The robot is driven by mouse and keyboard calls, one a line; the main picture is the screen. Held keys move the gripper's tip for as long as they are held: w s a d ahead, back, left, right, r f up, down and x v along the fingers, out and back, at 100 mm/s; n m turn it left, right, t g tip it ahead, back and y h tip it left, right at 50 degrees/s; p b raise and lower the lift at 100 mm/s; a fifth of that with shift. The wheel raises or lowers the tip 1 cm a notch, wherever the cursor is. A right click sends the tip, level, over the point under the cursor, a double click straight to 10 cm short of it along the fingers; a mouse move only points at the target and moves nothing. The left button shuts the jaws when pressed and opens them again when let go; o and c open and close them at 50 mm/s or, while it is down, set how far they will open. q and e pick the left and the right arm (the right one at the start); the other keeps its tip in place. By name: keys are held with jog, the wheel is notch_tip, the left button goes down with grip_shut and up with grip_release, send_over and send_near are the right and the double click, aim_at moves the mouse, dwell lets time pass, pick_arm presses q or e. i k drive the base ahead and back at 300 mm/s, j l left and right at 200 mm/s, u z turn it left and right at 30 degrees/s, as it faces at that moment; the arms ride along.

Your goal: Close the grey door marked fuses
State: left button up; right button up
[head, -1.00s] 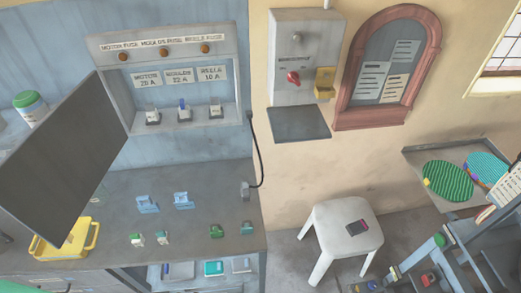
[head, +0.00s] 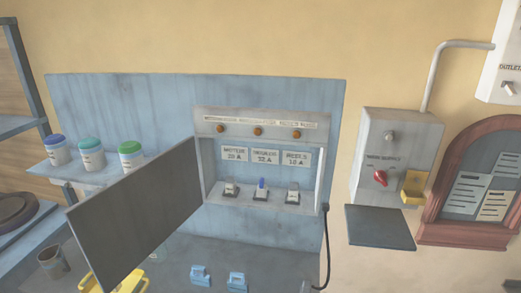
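The grey fuse box (head: 258,130) is mounted on the blue backboard, with labels over three compartments and three orange lamps along its top. Its dark grey door (head: 138,222) stands wide open, swung out to the left and toward me from the box's left side. No marking shows on the face I see. Inside are three fuse holders; the middle one (head: 262,188) carries a blue part, the left (head: 231,188) and right (head: 292,192) ones are pale. Neither of my grippers is in view.
A shelf with several lidded jars (head: 90,152) is behind the door at left. A yellow tray (head: 112,284) sits below the door. Blue fuse carriers (head: 200,275) lie on the bench. A switch box (head: 390,158) with a red knob and a dark flap (head: 380,228) are right.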

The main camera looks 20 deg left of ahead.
aim_at(118, 226)
jog(key=j, duration=0.4)
jog(key=k+j+z, duration=0.15)
jog(key=j, duration=0.65)
jog(key=k+j+z, duration=0.1)
jog(key=j, duration=0.3)
jog(key=k+j, duration=0.15)
jog(key=j, duration=0.25)
jog(key=k+j+z, duration=0.15)
jog(key=j, duration=0.6)
jog(key=k+j+z, duration=0.1)
jog(key=j, duration=0.25)
jog(key=k, duration=0.1)
